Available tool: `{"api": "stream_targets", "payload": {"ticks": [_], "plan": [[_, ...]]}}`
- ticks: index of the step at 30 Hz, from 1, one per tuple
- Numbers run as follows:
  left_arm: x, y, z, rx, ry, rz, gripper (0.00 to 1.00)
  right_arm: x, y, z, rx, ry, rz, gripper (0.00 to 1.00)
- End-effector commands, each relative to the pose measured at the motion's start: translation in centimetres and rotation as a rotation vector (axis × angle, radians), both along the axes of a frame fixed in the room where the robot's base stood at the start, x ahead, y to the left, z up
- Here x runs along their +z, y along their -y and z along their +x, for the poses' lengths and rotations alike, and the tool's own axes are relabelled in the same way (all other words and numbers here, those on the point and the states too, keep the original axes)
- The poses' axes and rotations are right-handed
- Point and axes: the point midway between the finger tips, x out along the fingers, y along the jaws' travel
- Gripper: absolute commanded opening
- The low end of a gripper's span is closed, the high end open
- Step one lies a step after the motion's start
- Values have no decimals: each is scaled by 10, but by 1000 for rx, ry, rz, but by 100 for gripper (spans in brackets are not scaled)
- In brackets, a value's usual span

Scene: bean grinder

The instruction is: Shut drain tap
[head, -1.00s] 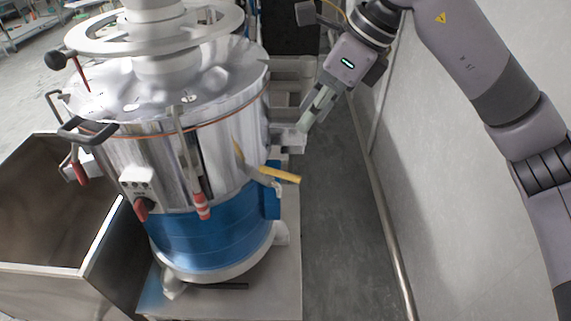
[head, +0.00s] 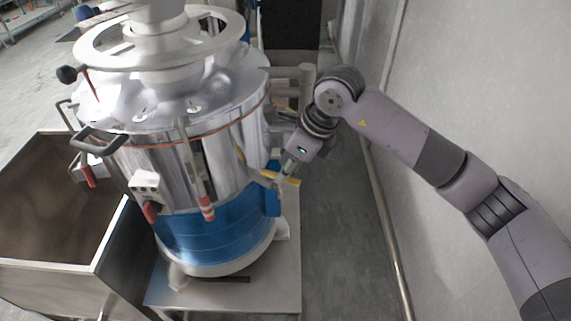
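The bean grinder (head: 190,155) is a shiny metal drum with a blue lower band. A yellow lever (head: 293,181), which looks like the drain tap handle, sticks out from its right side above the blue band. My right gripper (head: 289,170) is at this lever, with its fingers pointing down at it and overlapping part of it. The fingertips are small and partly merged with the tap, so I cannot tell whether they touch the lever or how far apart they are. My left gripper is not in view.
An open metal bin (head: 60,210) stands at the left. Red-handled clamps (head: 206,208) hang on the drum. The grinder stands on a metal platform (head: 285,285). A grey wall (head: 480,90) with a low pipe (head: 385,225) runs along the right. The floor (head: 340,260) between is clear.

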Motion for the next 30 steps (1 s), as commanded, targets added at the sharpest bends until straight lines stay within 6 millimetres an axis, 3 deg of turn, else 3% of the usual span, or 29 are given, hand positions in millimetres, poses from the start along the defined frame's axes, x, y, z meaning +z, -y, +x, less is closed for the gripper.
{"api": "stream_targets", "payload": {"ticks": [6, 14, 30], "plan": [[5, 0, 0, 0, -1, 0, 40, -13, -5, 2, 1, 0, 0, 33], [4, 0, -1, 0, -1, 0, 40, -14, -5, 2, 1, 1, 0, 32], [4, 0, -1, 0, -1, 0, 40, -13, -5, 2, 1, 1, 0, 0]]}}
